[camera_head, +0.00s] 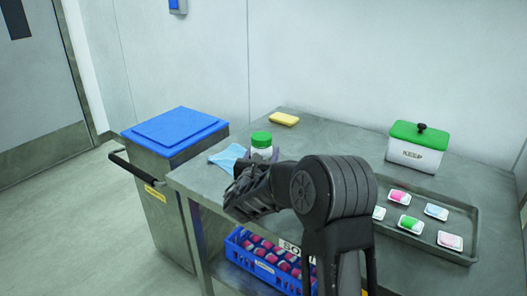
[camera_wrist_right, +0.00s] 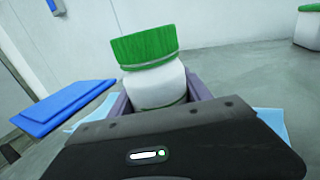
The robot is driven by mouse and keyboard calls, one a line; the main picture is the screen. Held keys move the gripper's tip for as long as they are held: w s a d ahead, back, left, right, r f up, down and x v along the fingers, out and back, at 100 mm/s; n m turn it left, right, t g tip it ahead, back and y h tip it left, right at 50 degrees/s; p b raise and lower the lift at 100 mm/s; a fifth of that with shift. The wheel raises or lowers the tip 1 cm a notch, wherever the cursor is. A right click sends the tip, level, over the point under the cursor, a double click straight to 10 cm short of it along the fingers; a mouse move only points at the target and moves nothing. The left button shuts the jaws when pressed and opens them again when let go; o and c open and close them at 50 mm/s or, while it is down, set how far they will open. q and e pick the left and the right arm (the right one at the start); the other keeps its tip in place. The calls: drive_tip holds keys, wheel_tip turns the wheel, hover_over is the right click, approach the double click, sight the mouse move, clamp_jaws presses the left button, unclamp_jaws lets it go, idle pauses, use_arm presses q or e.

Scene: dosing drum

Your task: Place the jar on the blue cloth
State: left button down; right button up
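The white jar with a green lid (camera_head: 261,141) is at the left end of the steel table, beside the visible part of the blue cloth (camera_head: 227,158). My right gripper (camera_head: 262,157) reaches in from the front, and its fingers stand on both sides of the jar. In the right wrist view the jar (camera_wrist_right: 157,86) sits between the two purple-grey fingers, close against them and leaning slightly left in the picture. Parts of the cloth (camera_wrist_right: 272,122) show on both sides of the gripper. The jar's base is hidden, so I cannot tell whether it touches the cloth. My left gripper is not in view.
A blue-lidded bin (camera_head: 175,130) stands left of the table (camera_head: 330,135). A yellow sponge (camera_head: 284,119) lies behind the jar. A green-lidded KEEP box (camera_head: 417,147) and a tray (camera_head: 462,258) with several small packs are at the right. A blue crate (camera_head: 262,281) sits below.

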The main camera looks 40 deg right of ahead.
drive_tip(key=o, duration=0.4)
drive_tip(key=shift+r, duration=0.1)
drive_tip(key=shift+c, duration=0.2)
drive_tip(key=shift+r, duration=0.15)
drive_tip(key=shift+r+p, duration=0.5)
drive_tip(key=shift+p, duration=0.2)
drive_tip(key=shift+s+a+r, duration=0.1)
drive_tip(key=shift+a, duration=0.15)
drive_tip(key=v, duration=1.1)
drive_tip(key=shift+s+a, duration=0.15)
drive_tip(key=shift+s, duration=0.1)
